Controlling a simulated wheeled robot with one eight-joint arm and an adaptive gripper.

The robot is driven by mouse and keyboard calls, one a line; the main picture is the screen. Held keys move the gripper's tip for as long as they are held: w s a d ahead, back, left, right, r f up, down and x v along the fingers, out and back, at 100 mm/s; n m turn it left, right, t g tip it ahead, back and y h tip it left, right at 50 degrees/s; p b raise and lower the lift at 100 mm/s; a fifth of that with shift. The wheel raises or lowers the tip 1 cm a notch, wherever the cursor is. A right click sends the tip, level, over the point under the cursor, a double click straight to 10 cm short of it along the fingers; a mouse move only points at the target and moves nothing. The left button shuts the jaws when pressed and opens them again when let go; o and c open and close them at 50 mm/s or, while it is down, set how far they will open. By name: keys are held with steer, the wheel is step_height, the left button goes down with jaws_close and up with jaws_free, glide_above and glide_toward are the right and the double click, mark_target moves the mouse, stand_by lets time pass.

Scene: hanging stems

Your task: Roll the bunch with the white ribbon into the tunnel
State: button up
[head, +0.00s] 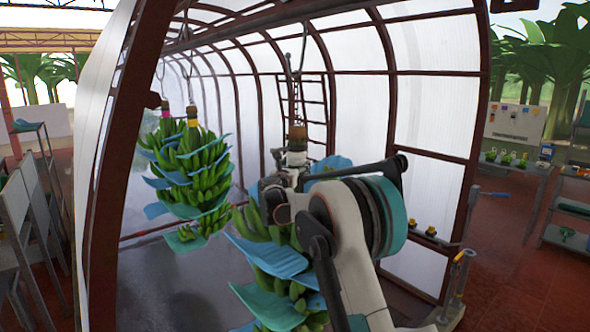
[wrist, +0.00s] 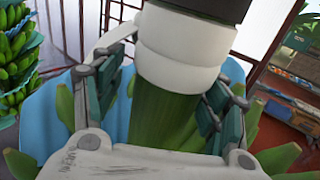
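The bunch with the white ribbon (head: 272,262) hangs in the front middle of the head view, with blue sheets between its green bananas. Its white ribbon (head: 296,158) wraps the stem near the top; in the wrist view the ribbon (wrist: 180,62) sits above the green stem (wrist: 165,120). My gripper (wrist: 168,95) has one finger on each side of this stem, just below the ribbon. Whether the pads press on the stem is unclear. My arm hides part of the bunch in the head view. The tunnel (head: 430,110) is an arched dark-red frame with translucent walls.
Two more bunches hang to the left inside the tunnel, one with a yellow ribbon (head: 193,122), one behind it with a magenta ribbon (head: 165,113). A frame post (head: 120,150) stands at the left. A ladder (head: 314,105) is behind. A table (head: 515,165) stands outside, right.

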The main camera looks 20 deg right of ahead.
steer(key=shift+s, duration=0.1)
steer(key=v, duration=1.1)
steer(key=shift+s+a, duration=0.25)
steer(key=shift+s, duration=0.05)
